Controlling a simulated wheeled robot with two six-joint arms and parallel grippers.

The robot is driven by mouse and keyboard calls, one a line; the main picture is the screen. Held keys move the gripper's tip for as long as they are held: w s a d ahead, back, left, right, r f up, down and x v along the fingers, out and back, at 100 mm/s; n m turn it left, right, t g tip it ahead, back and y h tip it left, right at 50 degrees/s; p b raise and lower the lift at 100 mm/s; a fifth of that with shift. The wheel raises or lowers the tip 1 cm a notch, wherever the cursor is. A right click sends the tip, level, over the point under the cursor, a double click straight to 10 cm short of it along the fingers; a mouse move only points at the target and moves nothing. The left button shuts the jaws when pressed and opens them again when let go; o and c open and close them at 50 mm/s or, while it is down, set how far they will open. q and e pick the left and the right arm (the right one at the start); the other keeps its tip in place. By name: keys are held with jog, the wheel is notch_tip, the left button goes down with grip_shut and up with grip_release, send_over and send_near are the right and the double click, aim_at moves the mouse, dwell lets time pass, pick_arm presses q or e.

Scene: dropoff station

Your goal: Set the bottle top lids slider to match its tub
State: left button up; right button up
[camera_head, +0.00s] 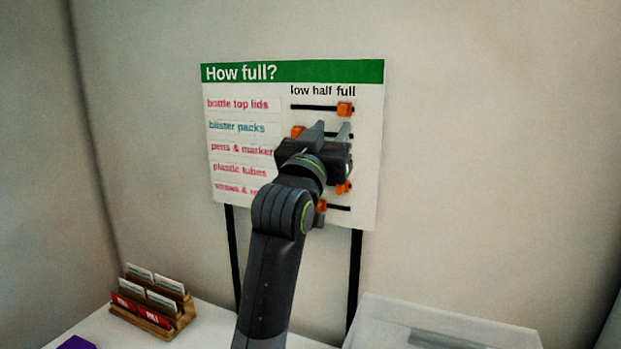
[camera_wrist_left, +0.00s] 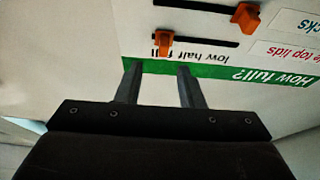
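The "How full?" board (camera_head: 220,92) has a bottle top lids row at the top. Its orange slider knob (camera_head: 345,109) is at the right end of the slot, below the word "full". The knob also shows in the left wrist view (camera_wrist_left: 164,42), where the board appears upside down. My left gripper (camera_head: 330,130) is in front of the board, just below that knob in the head view. Its two fingers (camera_wrist_left: 160,75) are apart with nothing between them. My right gripper is out of view. No tub is identifiable as the bottle top lids tub.
The blister packs knob (camera_head: 297,131) is at the left of its slot, close to my left gripper. My arm hides parts of the lower rows. A wooden card holder (camera_head: 150,320) stands at lower left, a pale bin (camera_head: 375,310) at lower right.

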pick_arm(q)
jog(key=b+v, duration=0.3)
jog(key=v, duration=0.7)
jog(key=shift+d, duration=0.1)
